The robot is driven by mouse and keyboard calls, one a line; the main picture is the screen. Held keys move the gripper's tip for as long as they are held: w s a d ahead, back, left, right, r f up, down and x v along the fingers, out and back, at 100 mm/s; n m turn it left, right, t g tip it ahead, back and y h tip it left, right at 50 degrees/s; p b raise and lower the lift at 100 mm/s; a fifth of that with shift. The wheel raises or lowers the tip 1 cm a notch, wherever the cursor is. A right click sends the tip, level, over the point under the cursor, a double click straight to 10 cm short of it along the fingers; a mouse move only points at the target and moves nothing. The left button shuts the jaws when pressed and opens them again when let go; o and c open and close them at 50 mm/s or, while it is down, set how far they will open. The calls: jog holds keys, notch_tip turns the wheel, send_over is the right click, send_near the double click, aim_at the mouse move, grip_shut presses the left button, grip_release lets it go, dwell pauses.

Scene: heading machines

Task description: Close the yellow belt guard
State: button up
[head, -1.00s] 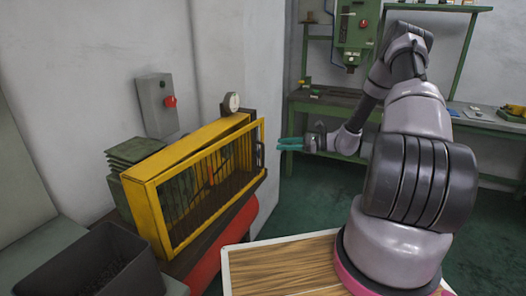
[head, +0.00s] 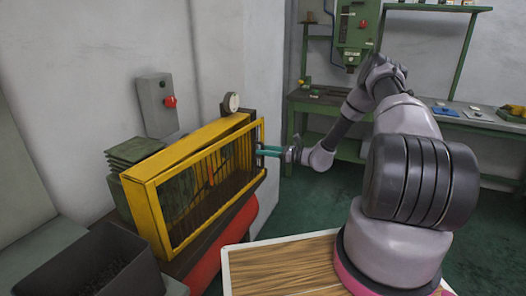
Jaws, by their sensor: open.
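The yellow belt guard (head: 160,215) is a barred frame on the machine at the left in the head view. Its front panel stands slightly apart from the yellow housing (head: 190,140) at the right end. My gripper (head: 268,151) is at the panel's right edge, with its teal fingers pointing left. The dark handle seen there earlier is now hidden behind or between the fingers. The fingers look open, but I cannot tell whether they touch the handle.
A grey box with a red button (head: 169,102) is on the wall behind the guard. A gauge (head: 231,102) stands at its far end. A dark bin (head: 60,270) is at front left. A green workbench (head: 310,102) with a drill press (head: 355,30) stands behind my arm.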

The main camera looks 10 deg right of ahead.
jog(key=shift+w+a, duration=0.2)
jog(key=shift+a, duration=0.15)
grip_shut()
dwell(1.2)
